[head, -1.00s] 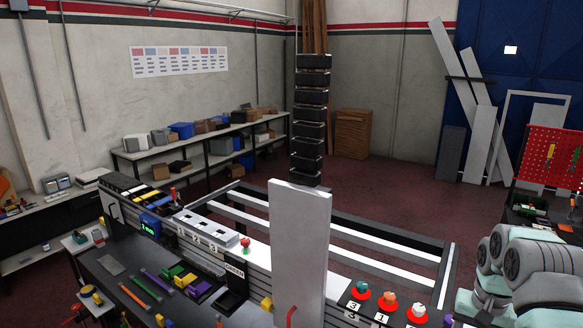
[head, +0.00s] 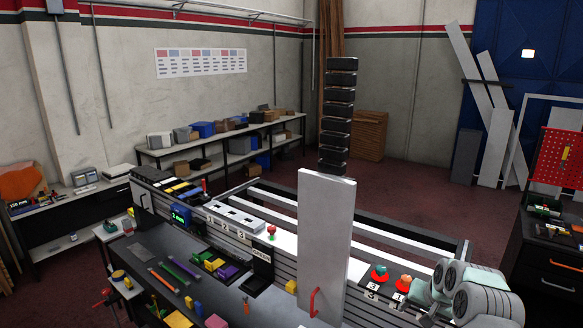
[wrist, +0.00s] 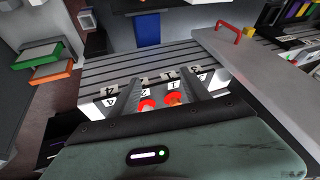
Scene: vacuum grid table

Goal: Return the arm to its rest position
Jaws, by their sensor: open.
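My arm (head: 462,293) shows at the lower right of the head view, and its gripper end cannot be made out there. In the wrist view my gripper (wrist: 160,88) is open, its two dark fingers apart with nothing held between them. Beyond the fingers are red round stands (wrist: 147,104) beside white number cards on the slotted grey table. In the head view, a teal-topped piece (head: 380,272) and an orange-topped piece (head: 403,283) sit on red bases near my arm. Part of that row is hidden behind the arm.
A tall grey panel (head: 325,240) with a red handle (head: 314,303) rises left of my arm; the panel also shows close by in the wrist view (wrist: 235,75). A dark bench (head: 150,250) with coloured tools lies left. A red pegboard (head: 562,165) stands right.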

